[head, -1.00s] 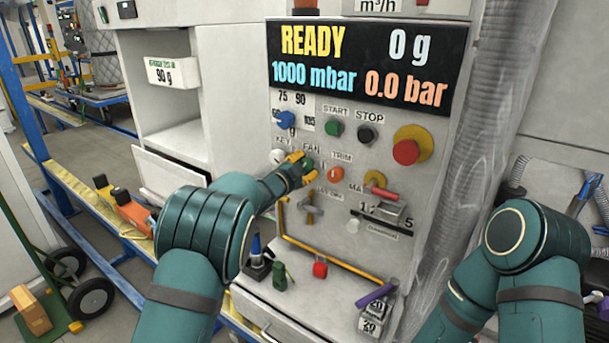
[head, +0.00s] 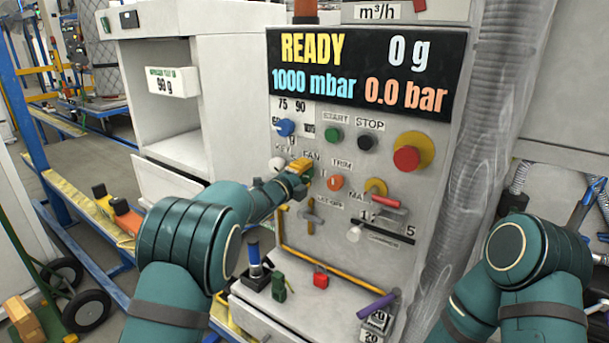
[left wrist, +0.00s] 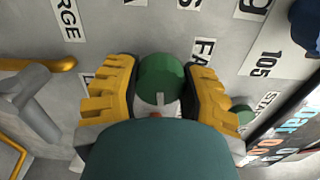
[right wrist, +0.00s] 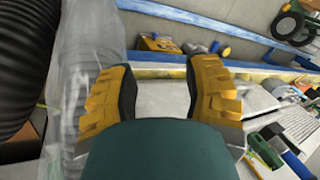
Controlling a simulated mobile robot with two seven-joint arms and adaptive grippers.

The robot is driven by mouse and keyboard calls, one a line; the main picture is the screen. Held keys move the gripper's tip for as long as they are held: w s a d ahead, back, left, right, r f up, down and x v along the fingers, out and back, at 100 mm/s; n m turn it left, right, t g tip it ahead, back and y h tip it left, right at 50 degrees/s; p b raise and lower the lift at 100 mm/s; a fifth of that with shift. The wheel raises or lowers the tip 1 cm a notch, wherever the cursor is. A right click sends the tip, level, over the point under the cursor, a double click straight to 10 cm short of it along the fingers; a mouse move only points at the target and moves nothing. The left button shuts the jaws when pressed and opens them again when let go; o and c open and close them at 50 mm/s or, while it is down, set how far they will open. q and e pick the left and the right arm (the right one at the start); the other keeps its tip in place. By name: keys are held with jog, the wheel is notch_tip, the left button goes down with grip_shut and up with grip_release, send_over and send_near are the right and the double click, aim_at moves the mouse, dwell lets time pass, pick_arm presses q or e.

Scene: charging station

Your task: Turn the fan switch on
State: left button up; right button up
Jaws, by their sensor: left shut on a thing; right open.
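The fan switch is a round green knob with a pale pointer line on its face. In the left wrist view the knob (left wrist: 160,78) sits between the two yellow fingers of my left gripper (left wrist: 160,90), beside the partly covered FAN label (left wrist: 203,50). In the head view my left gripper (head: 302,168) is at the panel just below the FAN label and hides the knob. It is shut on the knob. My right gripper (right wrist: 161,85) is open and empty in the right wrist view. Its fingers are outside the head view.
The panel (head: 308,235) carries several close controls: a blue knob (head: 285,127), the green START button (head: 333,134), an orange knob (head: 334,183) and a red emergency button (head: 407,157). A yellow pipe (head: 335,268) runs below. A wrapped column (head: 488,130) stands at right.

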pick_arm(q)
jog(key=shift+r+m, duration=0.15)
jog(key=shift+m, duration=0.35)
jog(key=o, duration=1.2)
jog(key=shift+w, duration=0.1)
jog(key=v, duration=1.2)
